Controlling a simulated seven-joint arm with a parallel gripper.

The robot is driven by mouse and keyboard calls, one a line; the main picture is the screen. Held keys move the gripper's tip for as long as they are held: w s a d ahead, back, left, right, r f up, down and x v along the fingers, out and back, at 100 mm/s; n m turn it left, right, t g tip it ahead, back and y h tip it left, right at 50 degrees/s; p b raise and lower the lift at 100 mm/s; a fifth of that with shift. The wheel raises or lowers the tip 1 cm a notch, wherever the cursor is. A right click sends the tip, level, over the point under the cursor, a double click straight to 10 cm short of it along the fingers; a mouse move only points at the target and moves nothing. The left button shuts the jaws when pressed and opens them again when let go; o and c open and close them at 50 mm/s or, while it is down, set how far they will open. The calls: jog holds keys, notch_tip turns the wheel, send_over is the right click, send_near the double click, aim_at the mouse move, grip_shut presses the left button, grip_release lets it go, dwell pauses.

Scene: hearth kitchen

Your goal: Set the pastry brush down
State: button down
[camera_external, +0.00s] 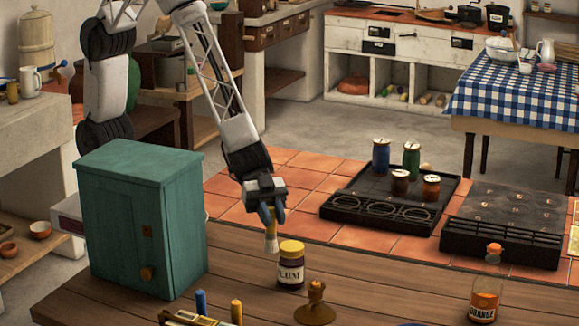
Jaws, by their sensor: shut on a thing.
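The pastry brush (271,240) hangs upright below my gripper (272,214), with its pale bristles pointing down. My gripper is shut on the upper part of the brush, and the blue fingers partly hide the handle. The bristle end shows just left of and behind the yellow lid of the plum jar (290,271). I cannot tell whether the bristles touch the wooden counter (390,285) or hang a little above it.
A teal cabinet (140,220) stands to the left. A brown figure-like object (316,303) and an orange jar (485,298) stand at the front. A black tray (400,212) with several spools and a dark box (503,230) lie at the right. Bare wood shows right of the plum jar.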

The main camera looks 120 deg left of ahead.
aim_at(273, 229)
jog(key=shift+f, duration=1.75)
jog(key=shift+f, duration=0.1)
jog(key=c, duration=1)
grip_release()
jog(key=shift+o, duration=0.2)
jog(key=shift+v, duration=1.15)
jog(key=v, duration=1)
